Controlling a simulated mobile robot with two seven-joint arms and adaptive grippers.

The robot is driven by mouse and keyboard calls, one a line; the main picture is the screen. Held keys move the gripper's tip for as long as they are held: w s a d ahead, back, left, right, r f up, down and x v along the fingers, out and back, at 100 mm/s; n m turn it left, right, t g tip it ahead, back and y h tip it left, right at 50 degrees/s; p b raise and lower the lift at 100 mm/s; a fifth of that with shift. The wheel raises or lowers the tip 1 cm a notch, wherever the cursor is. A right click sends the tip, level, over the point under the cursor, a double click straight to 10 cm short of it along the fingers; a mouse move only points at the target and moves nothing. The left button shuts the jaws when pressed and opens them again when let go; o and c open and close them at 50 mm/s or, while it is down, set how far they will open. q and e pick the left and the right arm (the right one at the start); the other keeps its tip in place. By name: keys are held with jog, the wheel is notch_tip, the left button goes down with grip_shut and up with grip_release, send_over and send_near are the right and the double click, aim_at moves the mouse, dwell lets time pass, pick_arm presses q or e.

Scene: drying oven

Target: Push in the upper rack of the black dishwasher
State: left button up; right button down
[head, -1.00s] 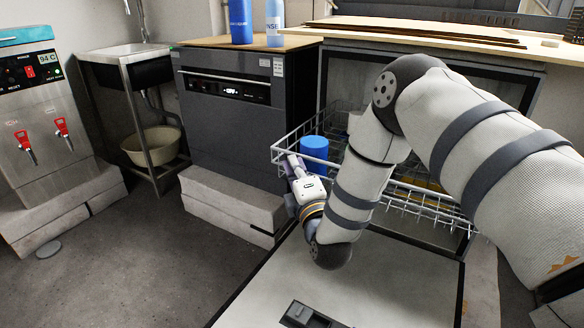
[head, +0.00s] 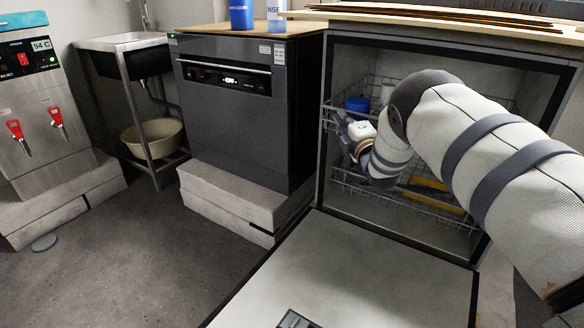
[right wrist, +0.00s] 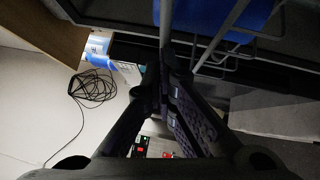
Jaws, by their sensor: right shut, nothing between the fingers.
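The open black dishwasher (head: 455,45) stands at right in the head view, with its door (head: 360,265) folded down. My right arm hides the rack's right part. My left gripper is out of view.
A lower rack (head: 435,200) with yellow items sits inside below. A second, closed dark dishwasher (head: 235,115) stands on a pale plinth (head: 225,200) to the left. A wooden counter (head: 440,28) lies above the opening.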

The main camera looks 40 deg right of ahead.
jog(key=w+d+b, duration=0.1)
jog(key=d+b, duration=0.1)
jog(key=d, duration=0.1)
jog(key=w+d+b, duration=0.1)
jog(key=d+b, duration=0.1)
jog(key=d, duration=0.1)
jog(key=w+d+b, duration=0.1)
jog(key=d+b, duration=0.1)
jog(key=d, duration=0.1)
jog(key=shift+w+f+b, duration=0.35)
jog(key=shift+w+f, duration=0.05)
jog(key=shift+w+d+r+b, duration=0.15)
jog(key=shift+d+b, duration=0.1)
jog(key=shift+d, duration=0.1)
jog(key=shift+w+d+r+b, duration=0.1)
jog(key=shift+d+r+b, duration=0.05)
jog(key=shift+d+b, duration=0.15)
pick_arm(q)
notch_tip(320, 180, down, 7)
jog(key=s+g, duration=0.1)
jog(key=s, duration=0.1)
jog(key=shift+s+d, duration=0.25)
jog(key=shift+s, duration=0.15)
pick_arm(e)
jog(key=shift+r, duration=0.25)
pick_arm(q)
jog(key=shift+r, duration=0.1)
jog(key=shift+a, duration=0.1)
